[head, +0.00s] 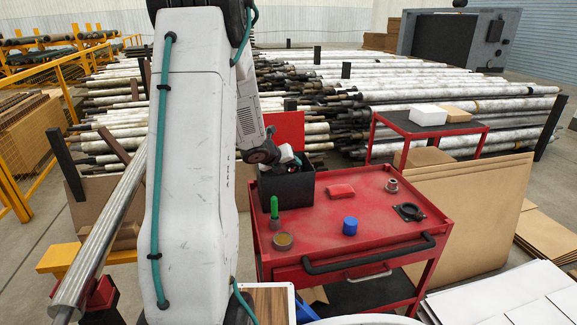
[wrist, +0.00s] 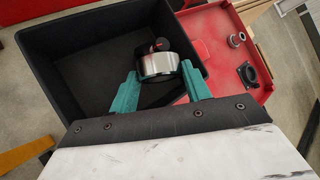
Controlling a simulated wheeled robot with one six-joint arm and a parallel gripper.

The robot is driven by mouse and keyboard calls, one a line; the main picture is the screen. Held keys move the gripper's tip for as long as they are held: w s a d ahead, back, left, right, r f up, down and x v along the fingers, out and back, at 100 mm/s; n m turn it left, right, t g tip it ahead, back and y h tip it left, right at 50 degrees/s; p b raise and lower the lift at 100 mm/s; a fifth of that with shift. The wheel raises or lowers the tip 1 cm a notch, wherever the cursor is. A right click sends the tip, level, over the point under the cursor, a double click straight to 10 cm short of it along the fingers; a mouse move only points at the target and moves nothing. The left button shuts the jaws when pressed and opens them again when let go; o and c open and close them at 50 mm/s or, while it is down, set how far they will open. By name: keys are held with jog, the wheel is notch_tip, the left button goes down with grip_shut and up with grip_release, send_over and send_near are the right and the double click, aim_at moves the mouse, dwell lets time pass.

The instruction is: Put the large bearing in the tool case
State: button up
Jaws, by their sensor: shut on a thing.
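The large bearing (wrist: 158,66) is a shiny metal ring with a dark centre. My gripper (wrist: 157,73) is shut on it, with one teal finger on each side. In the wrist view it is over the inside of the black tool case (wrist: 75,112), towards the right wall; its height above the floor of the case is hard to tell. In the head view the open tool case (head: 288,190) stands at the back left of the red cart, and my gripper (head: 287,156) is at its top.
The red cart (head: 375,240) also holds a green-handled tool (head: 274,207), a round tin (head: 283,241), a blue cylinder (head: 350,226), a red box (head: 341,191), a small metal ring (head: 392,185) and a black flanged part (head: 409,211). A red panel (head: 287,128) rises behind the case.

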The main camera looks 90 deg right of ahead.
jog(key=shift+f, duration=0.1)
jog(key=shift+f, duration=0.4)
jog(key=o, duration=1)
jog(key=shift+r, duration=0.2)
jog(key=v, duration=1.2)
jog(key=shift+r, duration=0.35)
